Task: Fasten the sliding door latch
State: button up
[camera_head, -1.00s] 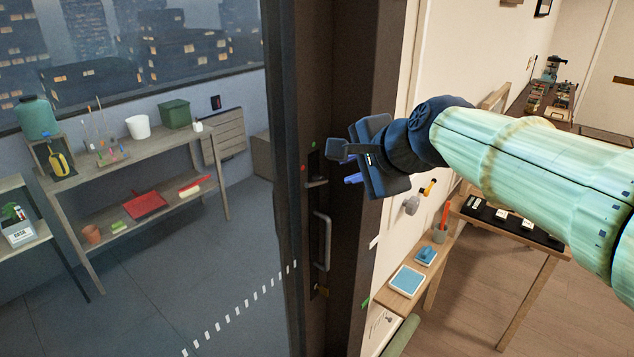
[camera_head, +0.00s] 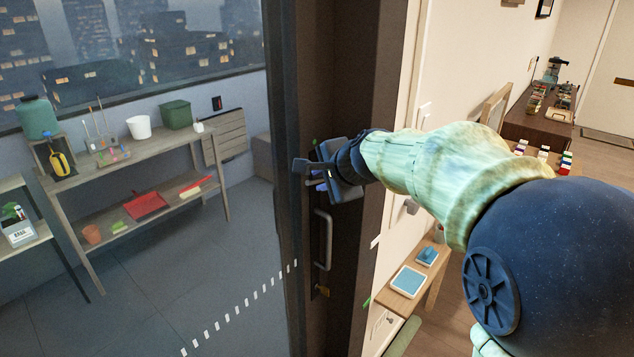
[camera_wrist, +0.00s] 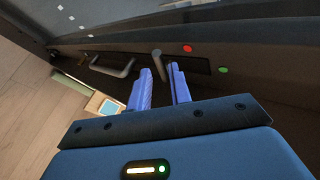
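The sliding door's dark frame (camera_head: 283,90) stands in the middle of the head view, with a grey pull handle (camera_head: 325,240) low on it. The handle also shows in the wrist view (camera_wrist: 113,68). The latch lever (camera_wrist: 157,56) is a short grey bar on a dark plate, with a red dot and a green dot beside it. My gripper (camera_wrist: 160,68) is open, its two blue fingers a little apart. The lever shows between and just beyond the fingertips; I cannot tell whether they touch it. In the head view my gripper (camera_head: 318,180) hides the lever.
A shelf bench (camera_head: 160,150) with pots and tools stands behind the glass at left. A small wooden bench (camera_head: 432,285) with a blue-topped tray (camera_head: 407,281) stands right of the door, below my arm.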

aim_at(316, 182)
jog(key=x, duration=0.3)
jog(key=shift+w+f, duration=0.1)
grip_shut()
jog(key=shift+f, duration=0.1)
